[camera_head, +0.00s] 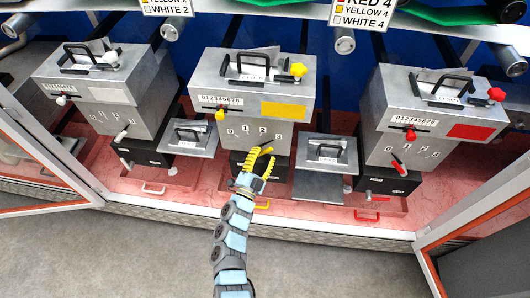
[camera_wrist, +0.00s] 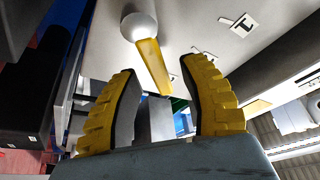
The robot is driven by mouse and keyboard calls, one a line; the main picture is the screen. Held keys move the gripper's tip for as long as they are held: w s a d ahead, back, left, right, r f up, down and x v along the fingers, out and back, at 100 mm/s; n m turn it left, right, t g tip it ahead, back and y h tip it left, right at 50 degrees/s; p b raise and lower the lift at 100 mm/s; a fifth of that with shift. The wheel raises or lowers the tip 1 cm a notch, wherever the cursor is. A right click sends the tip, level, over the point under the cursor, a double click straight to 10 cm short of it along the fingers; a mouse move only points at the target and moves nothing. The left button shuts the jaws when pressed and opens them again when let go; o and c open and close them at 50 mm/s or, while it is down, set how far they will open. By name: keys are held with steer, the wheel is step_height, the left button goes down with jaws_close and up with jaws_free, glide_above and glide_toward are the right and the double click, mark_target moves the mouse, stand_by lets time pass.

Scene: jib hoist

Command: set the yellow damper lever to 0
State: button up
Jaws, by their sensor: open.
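The middle grey box (camera_head: 285,95) carries a yellow plate and a front scale marked 0 1 2 3 (camera_head: 254,134). In the wrist view the yellow damper lever (camera_wrist: 152,62) is a flat yellow bar on a white round pivot (camera_wrist: 139,27), by a label reading 1 (camera_wrist: 243,25). My gripper (camera_head: 258,162) is just below the scale in the head view. In the wrist view my gripper (camera_wrist: 161,76) is open, its yellow ribbed fingers on either side of the lever's free end, with visible gaps. The head view does not separate lever from fingers, so its setting cannot be told.
The middle box also has a yellow slider knob (camera_head: 219,115) and a yellow side knob (camera_head: 298,69). Similar boxes stand left with white knobs (camera_head: 115,92) and right with red knobs (camera_head: 425,115). A small handled box (camera_head: 327,155) sits close right of my gripper.

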steer(key=shift+w+d+r, duration=0.25)
steer(key=shift+w+d, duration=0.05)
steer(key=shift+w, duration=0.25)
jaws_close()
